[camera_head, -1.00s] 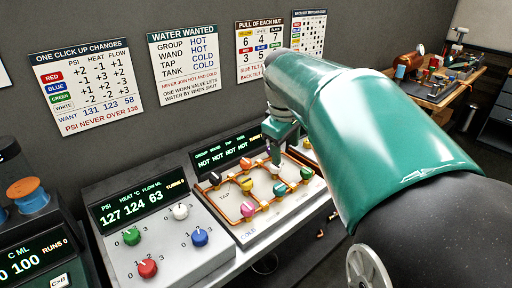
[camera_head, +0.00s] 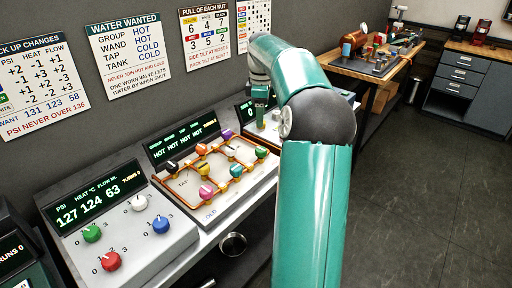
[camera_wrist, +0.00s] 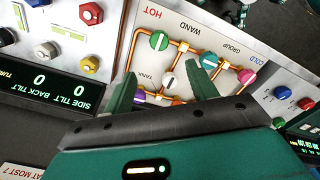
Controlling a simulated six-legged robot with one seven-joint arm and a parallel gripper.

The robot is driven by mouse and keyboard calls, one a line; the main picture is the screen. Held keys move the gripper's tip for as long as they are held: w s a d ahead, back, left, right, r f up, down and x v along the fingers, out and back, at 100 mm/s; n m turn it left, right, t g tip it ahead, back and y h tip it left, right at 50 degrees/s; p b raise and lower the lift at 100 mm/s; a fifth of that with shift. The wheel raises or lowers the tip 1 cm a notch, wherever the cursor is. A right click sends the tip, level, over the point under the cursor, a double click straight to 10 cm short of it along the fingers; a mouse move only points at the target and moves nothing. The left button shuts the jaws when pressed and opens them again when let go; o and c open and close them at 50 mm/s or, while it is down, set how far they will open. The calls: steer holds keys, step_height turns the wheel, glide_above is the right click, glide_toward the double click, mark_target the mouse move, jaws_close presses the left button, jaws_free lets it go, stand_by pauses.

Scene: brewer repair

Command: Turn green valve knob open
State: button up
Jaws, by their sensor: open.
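The valve panel (camera_head: 245,187) carries orange pipes and several coloured knobs. A green valve knob (camera_head: 261,152) sits near its right edge, and shows with a white mark in the wrist view (camera_wrist: 159,41), near HOT and WAND. A teal-green knob (camera_head: 236,170) sits nearer its front, also in the wrist view (camera_wrist: 208,60). My gripper (camera_head: 261,124) hangs at the panel's back right, apart from the green knob. In the wrist view its fingers (camera_wrist: 162,74) are spread and empty, with a white knob (camera_wrist: 167,82) showing between them. The green knob lies beyond the fingertips.
A panel with PSI and heat displays (camera_head: 125,220) stands left, with its own green knob (camera_head: 92,233). A tilt panel (camera_wrist: 45,78) with yellow, red and white knobs adjoins the valve panel. Wall signs (camera_head: 129,45) hang behind. The floor (camera_head: 430,170) at right is open.

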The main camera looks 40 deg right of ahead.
mark_target(261, 149)
step_height(261, 149, down, 13)
steer(key=shift+d+f, duration=0.15)
stand_by(0.4)
steer(key=c, duration=1)
